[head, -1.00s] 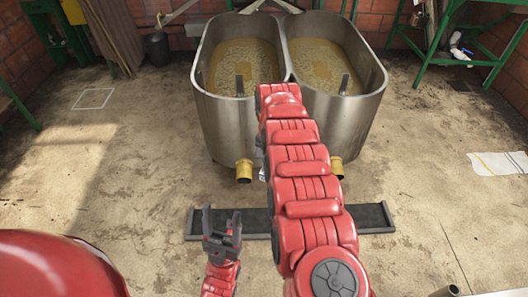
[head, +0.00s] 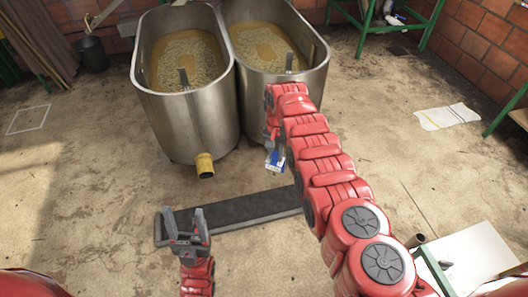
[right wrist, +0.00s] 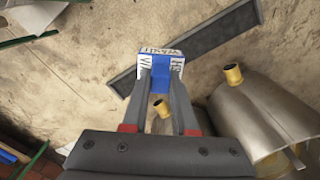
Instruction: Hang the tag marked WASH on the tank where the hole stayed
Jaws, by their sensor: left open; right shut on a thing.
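Two steel tanks with brownish liquid stand side by side in the head view, the left tank (head: 188,120) and the right tank (head: 285,85). A yellow outlet (head: 205,166) shows low on the left tank. The right wrist view shows two outlets, one yellow outlet (right wrist: 233,74) and another partly behind my fingers. My right gripper (right wrist: 160,78) is shut on a small white and blue tag (right wrist: 173,53) with dark lettering that I cannot read surely. The tag (head: 274,162) is held in front of the right tank, apart from it. My left gripper (head: 186,222) is open and empty, lower left.
A long dark floor strip (head: 240,210) lies in front of the tanks. A white cloth (head: 447,116) lies on the floor at right. A white surface (head: 470,255) is at the lower right. Green frames stand along the walls.

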